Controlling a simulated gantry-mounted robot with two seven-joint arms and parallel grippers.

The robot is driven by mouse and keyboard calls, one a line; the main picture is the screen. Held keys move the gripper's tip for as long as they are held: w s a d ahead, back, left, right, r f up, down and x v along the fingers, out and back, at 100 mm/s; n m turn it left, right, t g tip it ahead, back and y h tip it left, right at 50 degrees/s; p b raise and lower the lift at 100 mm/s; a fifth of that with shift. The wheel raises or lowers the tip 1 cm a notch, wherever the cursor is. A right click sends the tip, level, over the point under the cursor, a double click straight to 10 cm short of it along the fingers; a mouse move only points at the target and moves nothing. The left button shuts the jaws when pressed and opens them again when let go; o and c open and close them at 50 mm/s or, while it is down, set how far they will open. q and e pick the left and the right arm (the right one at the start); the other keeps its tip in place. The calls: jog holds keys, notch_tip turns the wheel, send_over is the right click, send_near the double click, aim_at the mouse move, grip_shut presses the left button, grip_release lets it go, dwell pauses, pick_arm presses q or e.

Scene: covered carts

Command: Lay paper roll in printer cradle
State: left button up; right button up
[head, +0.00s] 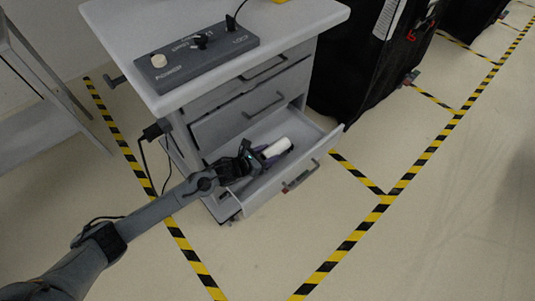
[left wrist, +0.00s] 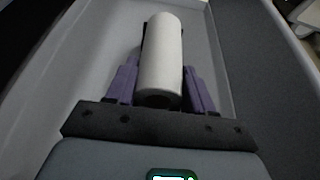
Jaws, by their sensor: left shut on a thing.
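A white paper roll (head: 277,147) is in the open bottom drawer (head: 314,150) of the grey cabinet in the head view. My left gripper (head: 262,153) reaches into this drawer and is shut on the roll. In the left wrist view the roll (left wrist: 161,62) stands out lengthwise between the two purple fingers (left wrist: 160,88), its near end close to the palm. The drawer floor (left wrist: 90,60) lies around it. I cannot tell whether the roll touches the floor. I cannot make out a printer cradle. My right gripper is not in view.
The cabinet top (head: 285,25) carries a grey control box (head: 197,47) with knobs and a cable. Two closed drawers sit above the open one. A black covered cart (head: 370,60) stands to the right. Yellow-black tape (head: 345,240) marks open floor in front.

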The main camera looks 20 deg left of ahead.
pick_arm(q)
jog(key=shift+s+f, duration=0.15)
jog(key=shift+f, duration=0.25)
